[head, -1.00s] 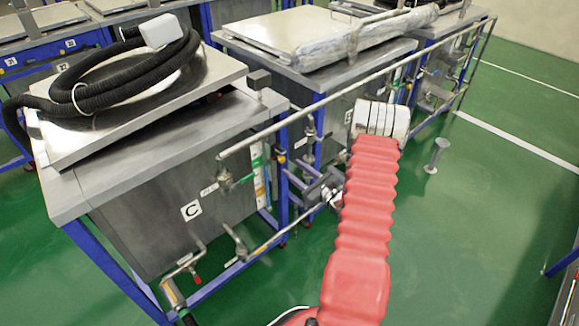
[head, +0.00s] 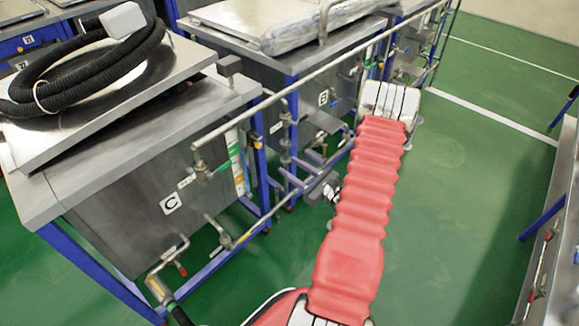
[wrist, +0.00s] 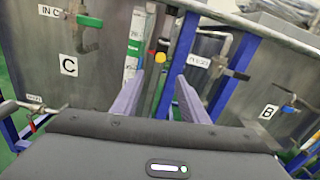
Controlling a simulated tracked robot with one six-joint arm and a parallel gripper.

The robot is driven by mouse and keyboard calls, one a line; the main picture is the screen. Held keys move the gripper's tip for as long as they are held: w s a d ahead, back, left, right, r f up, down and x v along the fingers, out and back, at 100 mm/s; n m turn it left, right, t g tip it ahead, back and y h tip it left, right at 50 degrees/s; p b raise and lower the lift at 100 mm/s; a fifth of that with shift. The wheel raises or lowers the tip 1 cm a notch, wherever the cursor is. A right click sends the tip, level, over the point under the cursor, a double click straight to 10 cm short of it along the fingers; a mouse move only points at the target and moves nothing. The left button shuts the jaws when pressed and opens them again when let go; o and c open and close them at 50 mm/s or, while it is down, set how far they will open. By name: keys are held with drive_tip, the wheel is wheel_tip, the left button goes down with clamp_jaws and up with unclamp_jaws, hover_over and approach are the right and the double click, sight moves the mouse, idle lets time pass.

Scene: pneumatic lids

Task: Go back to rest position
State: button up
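Tank C (head: 130,235) stands at left with a black hose (head: 85,75) on its lid. Tank B (head: 322,115) stands beyond. A pipe rail (head: 300,85) runs along the tanks. Green floor (head: 455,190) is open right of my arm; another bench (head: 548,260) edges the right.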

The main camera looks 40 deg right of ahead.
drive_tip(key=shift+f, duration=0.1)
drive_tip(key=s+a+f+n+g+y, duration=0.1)
drive_tip(key=a+n+g+y, duration=0.15)
drive_tip(key=a, duration=0.25)
drive_tip(key=s+a+f+n+g+y, duration=0.1)
drive_tip(key=s+a+f+n+y, duration=0.15)
drive_tip(key=a, duration=0.25)
drive_tip(key=s+a+r+n+g+y, duration=0.2)
drive_tip(key=s+a+r+n+g, duration=0.1)
drive_tip(key=a+r+n+g, duration=0.25)
drive_tip(key=s+a+r+n+g+y, duration=0.2)
drive_tip(key=s+a+r+n+g, duration=0.1)
drive_tip(key=a+n+g, duration=0.4)
drive_tip(key=s+a+r+n+t+h, duration=0.1)
drive_tip(key=s+a+r+n+h, duration=0.1)
drive_tip(key=r, duration=0.6)
drive_tip(key=s+a+r+n+t+h, duration=0.1)
drive_tip(key=a+r+n+h, duration=0.3)
drive_tip(key=a+r+n, duration=0.3)
drive_tip(key=s+a+r+n+t+h, duration=0.1)
drive_tip(key=s+a+r+n+h, duration=0.1)
drive_tip(key=a+r+n+h, duration=0.2)
wheel_tip(320, 180, up, 5)
drive_tip(key=a+n, duration=0.1)
drive_tip(key=n, duration=0.2)
drive_tip(key=shift+s+a+f+n+t, duration=0.2)
drive_tip(key=shift+s+n+t, duration=0.1)
drive_tip(key=shift+n, duration=0.05)
